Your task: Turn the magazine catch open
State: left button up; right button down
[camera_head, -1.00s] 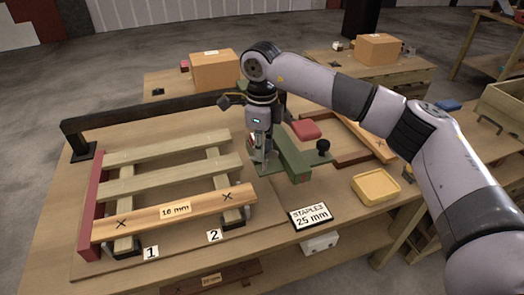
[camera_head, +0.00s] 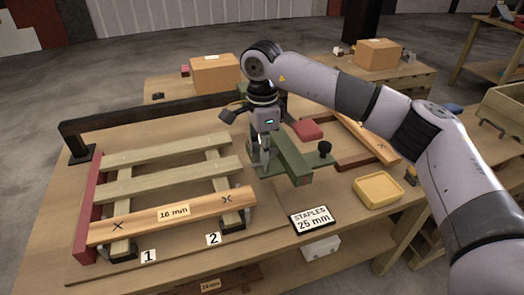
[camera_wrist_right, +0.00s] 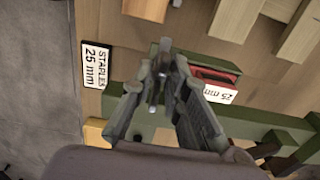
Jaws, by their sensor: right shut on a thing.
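The green stapler (camera_head: 292,155) stands on the table, with a black knob (camera_head: 323,147) at its right end. My right gripper (camera_head: 261,163) reaches down to the stapler's left end. In the right wrist view its fingertips (camera_wrist_right: 158,80) are closed on a small grey lever, which I take to be the magazine catch; the fingers hide most of it. Beside it the green body (camera_wrist_right: 222,65) shows a red part with a white "25 mm" label (camera_wrist_right: 219,94). My left gripper is not in view.
A slatted wooden frame (camera_head: 168,178) lies left of the stapler. A "STAPLES 25 mm" card (camera_head: 311,219) lies in front, and a yellow tray (camera_head: 378,190) stands to the right. A red block (camera_head: 307,129) and more boards lie behind.

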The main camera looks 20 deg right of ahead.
jog(key=shift+r, duration=0.1)
dwell(0.3)
jog(key=c, duration=1.8)
grip_release()
jog(key=shift+o, duration=0.2)
notch_tip(320, 180, up, 12)
